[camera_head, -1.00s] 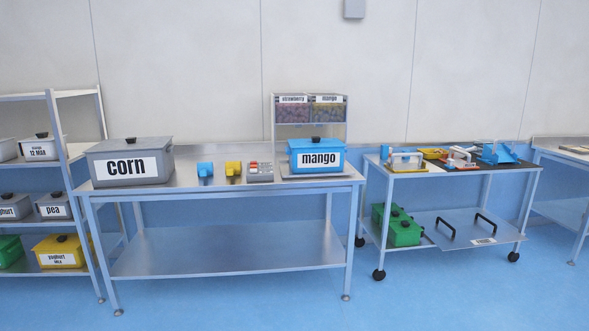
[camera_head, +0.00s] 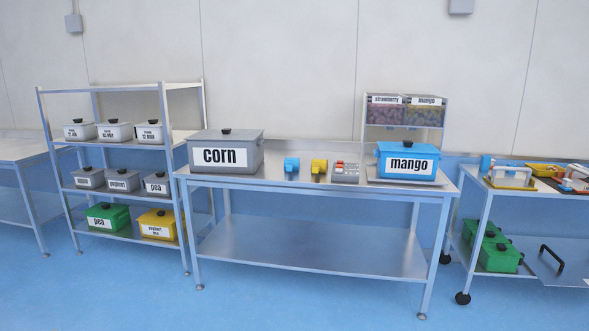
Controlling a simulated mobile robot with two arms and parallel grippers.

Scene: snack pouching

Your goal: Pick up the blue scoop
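A small blue scoop (camera_head: 291,165) stands on the metal table (camera_head: 310,257), right of the grey corn box (camera_head: 226,152). A yellow scoop (camera_head: 319,167) of similar shape is just to its right. Neither of my grippers is in view, and nothing touches the blue scoop.
A grey device with red parts (camera_head: 345,172) and a blue mango box (camera_head: 408,162) stand further right on the table. Dispenser bins (camera_head: 405,109) rise behind. A shelf rack (camera_head: 122,87) stands left, a cart (camera_head: 468,232) right. The blue floor in front is clear.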

